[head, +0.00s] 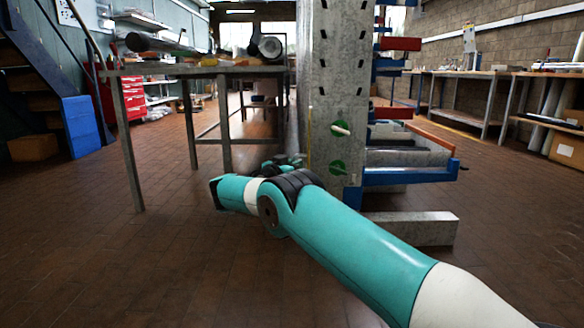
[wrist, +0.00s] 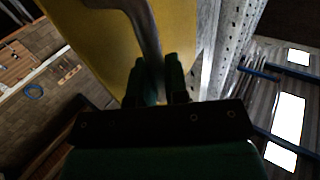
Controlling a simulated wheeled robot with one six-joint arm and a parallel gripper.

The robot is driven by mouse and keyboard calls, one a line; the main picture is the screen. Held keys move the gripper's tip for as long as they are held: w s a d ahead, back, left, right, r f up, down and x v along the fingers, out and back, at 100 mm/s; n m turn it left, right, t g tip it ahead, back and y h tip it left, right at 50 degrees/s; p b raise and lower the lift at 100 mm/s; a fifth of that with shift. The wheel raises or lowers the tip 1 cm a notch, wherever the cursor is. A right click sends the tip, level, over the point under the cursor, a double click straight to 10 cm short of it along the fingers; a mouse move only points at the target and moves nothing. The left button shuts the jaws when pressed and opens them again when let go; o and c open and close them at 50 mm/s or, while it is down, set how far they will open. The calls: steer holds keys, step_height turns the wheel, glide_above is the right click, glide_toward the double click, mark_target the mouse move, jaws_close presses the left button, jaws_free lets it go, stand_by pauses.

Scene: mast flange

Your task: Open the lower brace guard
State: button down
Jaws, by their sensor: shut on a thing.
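A yellow panel, which looks like the brace guard (wrist: 95,35), fills the upper middle of the wrist view. A grey curved bar, its handle (wrist: 143,25), runs down across it between my fingers. My gripper (wrist: 158,78) is shut on this handle; the dark fingertips hide the contact. In the head view my gripper (head: 290,161) is low at the left side of the grey metal mast (head: 338,75), partly hidden by my wrist. Only a thin yellowish edge shows there, so how far the guard stands open cannot be told.
A blue-edged rack (head: 410,176) and a grey beam (head: 428,228) lie right of the mast. A metal table (head: 205,71) stands at left. The floor in front is clear.

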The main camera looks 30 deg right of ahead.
steer(key=shift+d, duration=0.1)
steer(key=c, duration=1.1)
jaws_free()
steer(key=shift+c, duration=0.2)
